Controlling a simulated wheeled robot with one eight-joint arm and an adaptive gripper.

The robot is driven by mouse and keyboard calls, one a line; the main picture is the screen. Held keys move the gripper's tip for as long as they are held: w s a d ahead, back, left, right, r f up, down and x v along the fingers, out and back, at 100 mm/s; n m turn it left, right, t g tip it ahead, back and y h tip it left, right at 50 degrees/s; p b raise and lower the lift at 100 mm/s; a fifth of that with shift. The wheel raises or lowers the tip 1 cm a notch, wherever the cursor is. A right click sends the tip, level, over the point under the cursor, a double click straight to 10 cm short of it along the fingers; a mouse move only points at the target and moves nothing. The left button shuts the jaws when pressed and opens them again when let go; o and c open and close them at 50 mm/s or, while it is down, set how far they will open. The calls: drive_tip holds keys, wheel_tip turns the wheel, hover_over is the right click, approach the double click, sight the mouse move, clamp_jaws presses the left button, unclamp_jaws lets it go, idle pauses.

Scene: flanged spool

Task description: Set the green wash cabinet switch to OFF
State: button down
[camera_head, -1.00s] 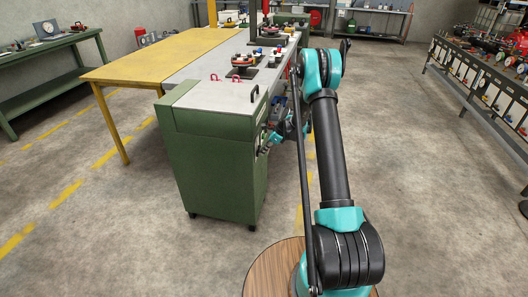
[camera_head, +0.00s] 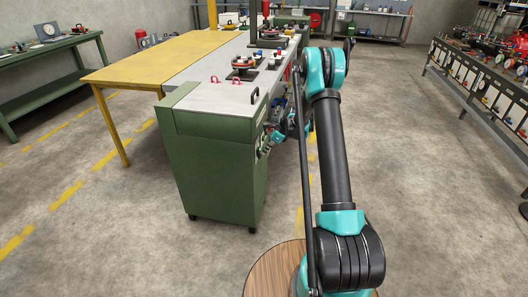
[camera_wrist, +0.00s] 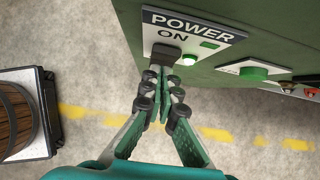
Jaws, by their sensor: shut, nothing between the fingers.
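The green wash cabinet (camera_head: 215,165) stands at the left of my arm in the head view. In the wrist view its green side (camera_wrist: 270,30) fills the upper right. A white plate (camera_wrist: 215,33) there reads POWER and ON. Any OFF mark is not visible. My gripper also shows small beside the cabinet in the head view (camera_head: 262,148).
Another white plate with a green knob (camera_wrist: 253,73) is to the right on the panel. A wooden barrel-like thing (camera_wrist: 14,115) shows at the wrist view's left edge. A yellow table (camera_head: 150,58) adjoins the bench. Open floor (camera_head: 425,180) lies right of my arm.

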drive_tip(key=d+v, duration=0.1)
drive_tip(key=v, duration=1.1)
drive_tip(key=shift+s+f, duration=0.15)
drive_tip(key=shift+s, duration=0.05)
drive_tip(key=shift+d, duration=0.25)
